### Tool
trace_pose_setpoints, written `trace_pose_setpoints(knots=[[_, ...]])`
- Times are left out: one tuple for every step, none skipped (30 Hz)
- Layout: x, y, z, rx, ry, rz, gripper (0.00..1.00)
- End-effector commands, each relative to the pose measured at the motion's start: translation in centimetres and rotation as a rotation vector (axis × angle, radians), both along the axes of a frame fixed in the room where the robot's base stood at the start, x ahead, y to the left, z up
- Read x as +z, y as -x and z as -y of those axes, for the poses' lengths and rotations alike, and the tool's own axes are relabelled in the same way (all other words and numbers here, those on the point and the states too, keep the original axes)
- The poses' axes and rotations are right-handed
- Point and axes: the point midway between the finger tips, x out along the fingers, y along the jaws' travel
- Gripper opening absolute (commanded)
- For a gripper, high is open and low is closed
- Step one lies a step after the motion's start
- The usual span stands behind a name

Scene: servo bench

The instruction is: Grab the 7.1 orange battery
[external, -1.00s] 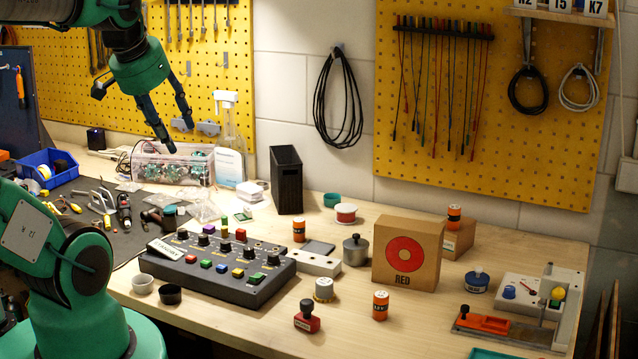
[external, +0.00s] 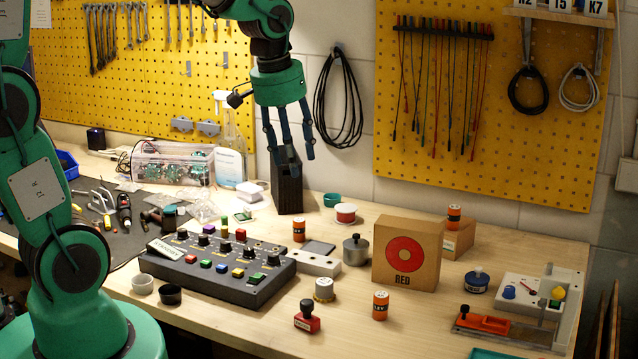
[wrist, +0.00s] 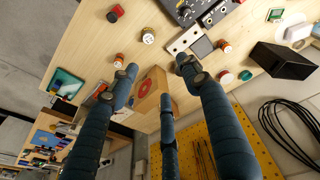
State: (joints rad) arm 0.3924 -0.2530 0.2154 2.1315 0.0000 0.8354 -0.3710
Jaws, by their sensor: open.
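Three orange batteries with dark bands stand upright in the external view; I cannot read their labels well enough to tell which is 7.1. One orange battery (external: 380,305) stands at the bench front, before the cardboard box. Another orange battery (external: 299,231) stands behind the control panel; the third orange battery (external: 453,217) sits on a small box at the back. My gripper (external: 290,157) is open and empty, high above the bench, in front of the black bin. In the wrist view its fingers (wrist: 160,75) are spread, with an orange battery (wrist: 118,60) beyond the left finger.
A cardboard box (external: 407,255) marked RED stands between the front and back batteries. A tall black bin (external: 288,185), a grey pot (external: 356,250), a control panel (external: 215,268) and a red stamp (external: 307,317) are nearby. Bare wood surrounds the front battery.

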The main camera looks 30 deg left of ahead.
Motion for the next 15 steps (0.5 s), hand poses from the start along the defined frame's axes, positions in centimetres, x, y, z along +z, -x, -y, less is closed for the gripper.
trace_pose_setpoints(knots=[[-1.0, -0.4, 1.5, -0.007, -0.005, -0.02, 0.47], [-1.6, -0.7, 2.4, -0.008, -0.006, -0.029, 0.47], [-2.3, -1.0, 3.5, -0.009, -0.009, -0.042, 0.47], [-2.9, -1.2, 4.3, -0.01, -0.011, -0.051, 0.47], [-3.5, -1.4, 5.2, -0.011, -0.014, -0.061, 0.47], [-4.3, -1.6, 6.3, -0.012, -0.017, -0.072, 0.47], [-5.0, -1.8, 7.2, -0.013, -0.02, -0.082, 0.47], [-5.7, -1.9, 8.1, -0.013, -0.023, -0.09, 0.47], [-6.6, -2.0, 9.2, -0.014, -0.028, -0.101, 0.47], [-7.2, -2.0, 10.1, -0.015, -0.031, -0.11, 0.47], [-7.9, -2.1, 10.9, -0.015, -0.035, -0.118, 0.47], [-9.0, -2.0, 12.1, -0.017, -0.041, -0.131, 0.47], [-9.6, -2.1, 12.9, -0.017, -0.044, -0.137, 0.47], [-10.3, -2.0, 13.7, -0.018, -0.049, -0.146, 0.47], [-11.2, -1.9, 14.7, -0.017, -0.055, -0.155, 0.47]])
